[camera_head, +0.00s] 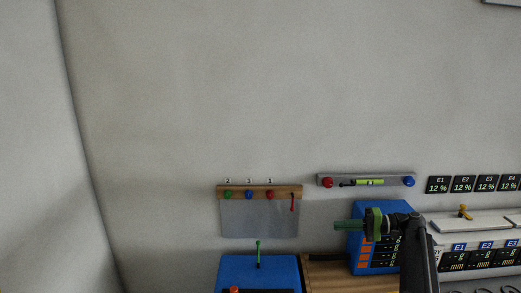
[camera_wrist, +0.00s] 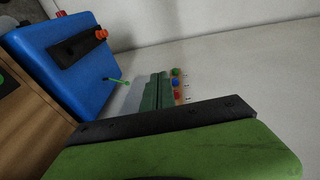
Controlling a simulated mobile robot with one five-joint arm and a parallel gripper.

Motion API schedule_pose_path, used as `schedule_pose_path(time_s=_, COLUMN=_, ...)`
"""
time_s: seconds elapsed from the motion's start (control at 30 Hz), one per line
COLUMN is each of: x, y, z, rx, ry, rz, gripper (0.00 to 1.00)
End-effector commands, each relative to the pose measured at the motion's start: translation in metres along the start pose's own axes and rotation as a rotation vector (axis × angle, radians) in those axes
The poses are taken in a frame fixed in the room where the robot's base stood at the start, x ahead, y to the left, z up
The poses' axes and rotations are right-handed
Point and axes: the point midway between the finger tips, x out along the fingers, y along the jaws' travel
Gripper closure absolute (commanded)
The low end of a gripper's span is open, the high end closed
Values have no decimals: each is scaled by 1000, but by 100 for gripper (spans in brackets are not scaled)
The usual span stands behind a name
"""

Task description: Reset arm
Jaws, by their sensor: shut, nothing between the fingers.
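My gripper (camera_head: 340,226) is at the lower right of the head view, its green fingers pointing left. The fingers are closed together with nothing between them. They also show in the wrist view (camera_wrist: 157,92), above a dark bar and a large green part of my own. In the head view the gripper hangs in front of a blue box with orange marks (camera_head: 360,262), clear of the wall rack as far as I can tell.
A wooden rack (camera_head: 260,188) with green, blue and red knobs is on the wall. A grey rail (camera_head: 347,180) with red and blue knobs is right of it. A blue box (camera_head: 230,263) with a green lever (camera_head: 258,250) stands below. A white machine (camera_head: 468,224) is at right.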

Motion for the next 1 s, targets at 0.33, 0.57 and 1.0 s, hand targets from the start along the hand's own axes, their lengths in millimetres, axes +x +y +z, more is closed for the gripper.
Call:
schedule_pose_path(time_s=0.33, x=212, y=111, z=175, rx=-10, ry=-272, rz=692, gripper=100)
schedule_pose_path(time_s=0.57, x=137, y=182, z=225, rx=-105, ry=-199, rz=1277, gripper=100)
schedule_pose_path(time_s=1.0, x=104, y=190, z=210, rx=-138, ry=-138, rz=1432, gripper=100)
